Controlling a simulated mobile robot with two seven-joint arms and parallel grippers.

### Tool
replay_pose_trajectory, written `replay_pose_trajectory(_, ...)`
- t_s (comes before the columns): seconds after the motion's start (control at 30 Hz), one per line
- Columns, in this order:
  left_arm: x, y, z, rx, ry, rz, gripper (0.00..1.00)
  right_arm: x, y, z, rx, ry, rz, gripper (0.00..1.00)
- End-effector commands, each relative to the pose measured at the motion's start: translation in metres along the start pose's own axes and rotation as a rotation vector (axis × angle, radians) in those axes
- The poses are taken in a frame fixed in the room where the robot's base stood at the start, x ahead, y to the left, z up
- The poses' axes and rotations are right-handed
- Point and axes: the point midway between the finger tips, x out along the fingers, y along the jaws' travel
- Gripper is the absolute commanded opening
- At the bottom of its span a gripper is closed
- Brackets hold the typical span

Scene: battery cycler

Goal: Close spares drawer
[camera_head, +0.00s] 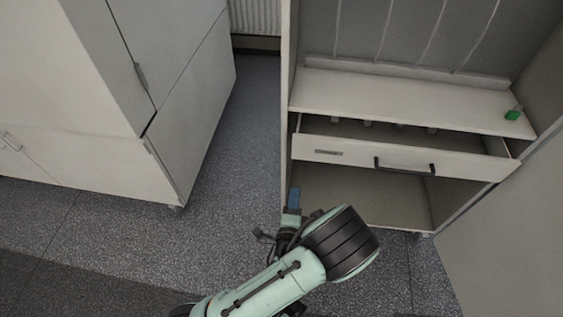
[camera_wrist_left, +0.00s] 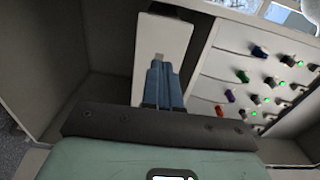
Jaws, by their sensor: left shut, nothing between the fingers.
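The spares drawer (camera_head: 460,163) in the white cabinet is partly open. Its front carries a dark bar handle (camera_head: 405,167) and a small label (camera_head: 328,152). A dark gap behind the front shows several small pale items inside. My left gripper (camera_head: 294,198) is shut and empty, below the drawer's left end, near the cabinet's left edge. In the left wrist view its blue fingers (camera_wrist_left: 163,86) are together in front of a pale panel (camera_wrist_left: 160,40); I cannot tell whether they touch it. My right gripper is in neither view.
An open compartment (camera_head: 360,195) lies under the drawer. A green item (camera_head: 515,113) sits on the shelf above. A pale cupboard (camera_head: 190,130) stands at left, with clear floor (camera_head: 235,150) between. The wrist view shows a panel with colored plugs and green lights (camera_wrist_left: 243,76).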

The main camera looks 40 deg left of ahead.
Motion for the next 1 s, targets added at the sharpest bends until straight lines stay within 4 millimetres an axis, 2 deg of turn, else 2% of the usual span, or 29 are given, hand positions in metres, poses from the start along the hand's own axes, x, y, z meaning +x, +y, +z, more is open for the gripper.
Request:
replay_pose_trajectory(0.17,0.014,-0.006,-0.001,0.009,-0.002,-0.023,0.00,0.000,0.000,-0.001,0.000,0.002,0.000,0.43)
replay_pose_trajectory(0.5,0.084,-0.006,-0.001,0.007,-0.001,-0.020,0.00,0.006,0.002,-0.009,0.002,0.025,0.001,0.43)
replay_pose_trajectory(0.7,0.120,-0.006,-0.001,0.007,0.000,-0.019,0.00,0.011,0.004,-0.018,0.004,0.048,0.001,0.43)
replay_pose_trajectory(0.83,0.133,-0.006,-0.001,0.008,0.000,-0.016,0.00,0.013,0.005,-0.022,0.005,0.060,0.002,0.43)
replay_pose_trajectory(1.0,0.140,-0.006,-0.002,0.008,0.002,-0.016,0.00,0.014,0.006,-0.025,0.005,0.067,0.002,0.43)
